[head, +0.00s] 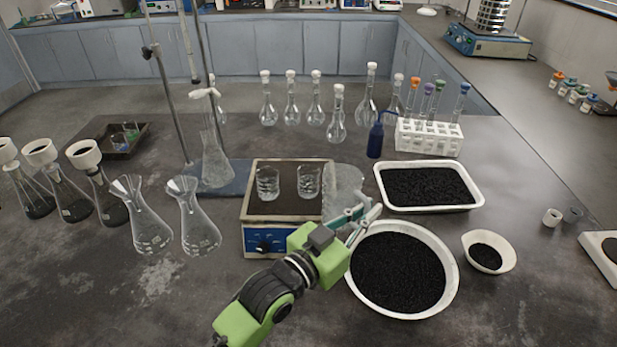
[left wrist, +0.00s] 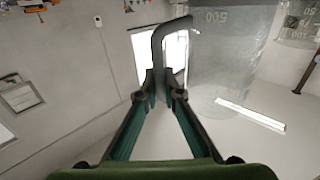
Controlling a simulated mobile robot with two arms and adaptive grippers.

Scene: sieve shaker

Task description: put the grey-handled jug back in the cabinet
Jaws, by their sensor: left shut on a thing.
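The jug (head: 343,190) is clear and see-through, and it is beside the right edge of the hotplate with beakers. My left gripper (head: 362,213) is shut on its grey handle. In the left wrist view, the fingers of my left gripper (left wrist: 163,85) close on the grey handle (left wrist: 158,45), and the clear jug body (left wrist: 222,60) with printed volume marks is to the right. Its base is hard to make out against the bench. Blue-grey cabinet fronts (head: 275,45) line the back of the room; I cannot tell which cabinet is meant. My right gripper is not in view.
The hotplate (head: 265,243) bears two beakers. A round bowl (head: 450,275) and a rectangular tray (head: 430,208) of black grains are close on the right. Several flasks (head: 150,232) stand left and behind. The front left bench is clear.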

